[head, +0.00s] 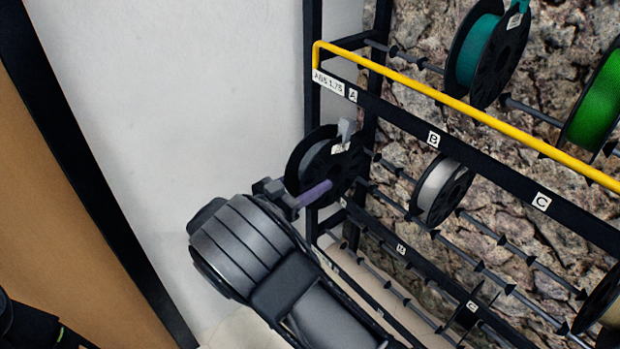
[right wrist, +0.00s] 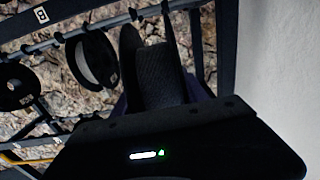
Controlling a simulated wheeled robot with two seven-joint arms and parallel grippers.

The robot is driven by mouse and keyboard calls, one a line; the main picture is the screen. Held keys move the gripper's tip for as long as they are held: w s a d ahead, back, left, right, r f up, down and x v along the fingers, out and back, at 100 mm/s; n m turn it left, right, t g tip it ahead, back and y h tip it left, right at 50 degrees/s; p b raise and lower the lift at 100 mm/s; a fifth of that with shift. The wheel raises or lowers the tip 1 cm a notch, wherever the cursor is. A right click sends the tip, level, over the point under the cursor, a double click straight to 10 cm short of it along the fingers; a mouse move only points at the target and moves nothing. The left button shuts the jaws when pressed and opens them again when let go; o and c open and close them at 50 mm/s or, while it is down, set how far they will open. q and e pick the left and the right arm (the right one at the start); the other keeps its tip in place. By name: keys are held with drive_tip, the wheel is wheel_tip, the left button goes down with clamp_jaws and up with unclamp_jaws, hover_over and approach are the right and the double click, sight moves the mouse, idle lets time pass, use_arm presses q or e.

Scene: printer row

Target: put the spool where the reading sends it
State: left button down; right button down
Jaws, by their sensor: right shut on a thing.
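My right gripper (head: 283,193) is shut on this spool from the front left. In the right wrist view the spool (right wrist: 155,75) is dark and fills the space ahead of the gripper. Whether the spool rests on the rack's rod is hidden. My left gripper does not show; only a dark part of mine is at the bottom left.
The black rack has a yellow rail (head: 460,106), an "ABS 1.75" label (head: 328,82) and labels B (head: 433,138) and C (head: 541,201). A grey-white spool (head: 440,188) hangs below B. Teal (head: 478,50) and green (head: 598,100) spools are above. A white wall (head: 190,90) stands left.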

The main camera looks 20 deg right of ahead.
drive_tip(key=shift+d, duration=0.2)
drive_tip(key=shift+b+x, duration=0.5)
drive_tip(key=shift+x, duration=0.45)
drive_tip(key=f+b+x, duration=0.2)
drive_tip(key=b+x, duration=0.4)
drive_tip(key=x, duration=1.1)
drive_tip(key=shift+w+d+f+b, duration=0.15)
drive_tip(key=shift+d+f+b, duration=0.2)
drive_tip(key=shift+f, duration=0.05)
drive_tip(key=c, duration=0.9)
unclamp_jaws()
drive_tip(key=o, duration=0.4)
drive_tip(key=shift+f, duration=0.1)
